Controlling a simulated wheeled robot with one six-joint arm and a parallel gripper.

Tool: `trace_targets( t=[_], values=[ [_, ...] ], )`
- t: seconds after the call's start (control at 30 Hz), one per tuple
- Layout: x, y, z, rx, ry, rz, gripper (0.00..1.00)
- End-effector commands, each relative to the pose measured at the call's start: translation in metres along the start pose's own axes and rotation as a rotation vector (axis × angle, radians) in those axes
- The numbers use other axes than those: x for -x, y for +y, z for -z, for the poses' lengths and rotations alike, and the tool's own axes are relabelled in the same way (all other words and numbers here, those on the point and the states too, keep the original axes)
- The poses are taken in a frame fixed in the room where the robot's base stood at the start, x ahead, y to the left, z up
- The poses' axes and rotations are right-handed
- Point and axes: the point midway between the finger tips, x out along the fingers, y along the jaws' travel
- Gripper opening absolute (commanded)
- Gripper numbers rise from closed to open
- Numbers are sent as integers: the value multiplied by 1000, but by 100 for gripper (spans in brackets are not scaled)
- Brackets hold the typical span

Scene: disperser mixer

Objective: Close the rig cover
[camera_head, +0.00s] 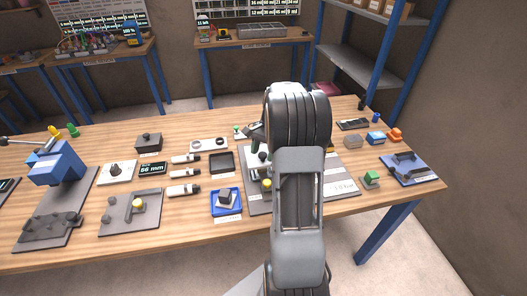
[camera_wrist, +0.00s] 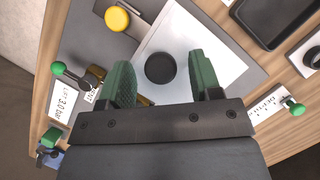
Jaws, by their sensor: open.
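My gripper (camera_wrist: 161,68) is open, with its two green fingers apart. In the wrist view, a dark round piece (camera_wrist: 160,67) lies on a pale flat plate (camera_wrist: 186,38) between and beyond the fingertips. I cannot tell whether the fingers touch it. A yellow knob (camera_wrist: 117,18) is at the upper left, and a green-tipped lever (camera_wrist: 58,69) is left of the fingers. In the head view, the rig's grey base (camera_head: 340,178) is on the table, largely hidden by my arm. I cannot make out the cover for certain, or whether it is open.
Left of the rig are a black tray (camera_head: 221,162), a blue tray (camera_head: 227,202) and several bottles (camera_head: 184,174). A blue fixture (camera_head: 60,163) stands farther left. A green block (camera_head: 371,178) and a blue tray (camera_head: 407,168) with tools are at right. A second green knob (camera_wrist: 297,108) is right of my gripper.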

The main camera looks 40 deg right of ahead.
Motion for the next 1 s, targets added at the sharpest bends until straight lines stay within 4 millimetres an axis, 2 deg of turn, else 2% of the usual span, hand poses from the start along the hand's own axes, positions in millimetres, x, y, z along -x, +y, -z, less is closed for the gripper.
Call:
trace_targets(
  t=[0.1,0.7,1.0],
  values=[
    [0,0,0,0,0,0,56],
    [0,0,0,0,0,-1,0],
    [-1,-3,-8,3,-2,-3,0]
  ],
)
